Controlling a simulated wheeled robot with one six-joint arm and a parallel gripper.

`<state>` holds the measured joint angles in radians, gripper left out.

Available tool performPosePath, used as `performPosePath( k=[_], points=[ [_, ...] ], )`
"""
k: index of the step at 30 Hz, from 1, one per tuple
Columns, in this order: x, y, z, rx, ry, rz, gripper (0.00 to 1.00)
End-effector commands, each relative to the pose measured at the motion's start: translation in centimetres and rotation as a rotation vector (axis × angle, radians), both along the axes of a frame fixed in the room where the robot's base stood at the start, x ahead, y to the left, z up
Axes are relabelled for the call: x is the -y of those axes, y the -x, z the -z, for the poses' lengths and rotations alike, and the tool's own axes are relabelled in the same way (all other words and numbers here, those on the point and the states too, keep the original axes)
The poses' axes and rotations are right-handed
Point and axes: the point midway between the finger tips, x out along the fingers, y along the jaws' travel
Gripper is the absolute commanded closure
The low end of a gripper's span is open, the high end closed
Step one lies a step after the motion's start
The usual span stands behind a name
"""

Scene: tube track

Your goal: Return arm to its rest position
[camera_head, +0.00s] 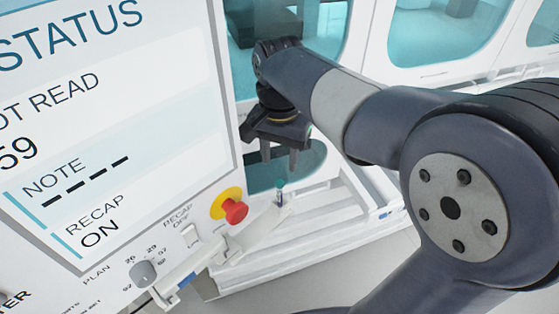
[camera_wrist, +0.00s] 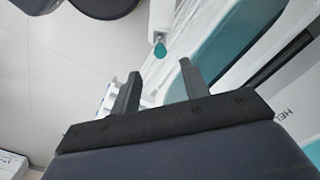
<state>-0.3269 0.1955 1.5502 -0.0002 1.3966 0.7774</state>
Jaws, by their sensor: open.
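My gripper (camera_head: 281,164) hangs from my arm beside the right edge of the status panel, its fingers pointing down. The fingers stand apart with nothing between them. In the wrist view my gripper (camera_wrist: 160,82) also shows its two dark fingers spread and empty. A small tube with a teal cap (camera_head: 280,189) stands upright below my gripper, on a white ledge, clear of the fingers. The teal cap also shows in the wrist view (camera_wrist: 160,50), beyond the fingertips.
A large status panel (camera_head: 110,110) fills the left, with a red and yellow stop button (camera_head: 236,211) and a grey knob (camera_head: 143,273) below. White cabinets with teal windows (camera_head: 440,30) stand behind my arm. Grey floor (camera_head: 370,270) is clear at the bottom.

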Motion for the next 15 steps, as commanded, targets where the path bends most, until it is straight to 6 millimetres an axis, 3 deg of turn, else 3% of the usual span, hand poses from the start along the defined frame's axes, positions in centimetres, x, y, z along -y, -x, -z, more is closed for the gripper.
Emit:
performPosePath(
  k=[8, 15],
  points=[
    [0.0, 0.0, 0.8, -0.001, 0.0, 0.0, 0.57],
    [0.0, 0.1, 4.7, -0.005, 0.002, 0.0, 0.57]
  ],
)
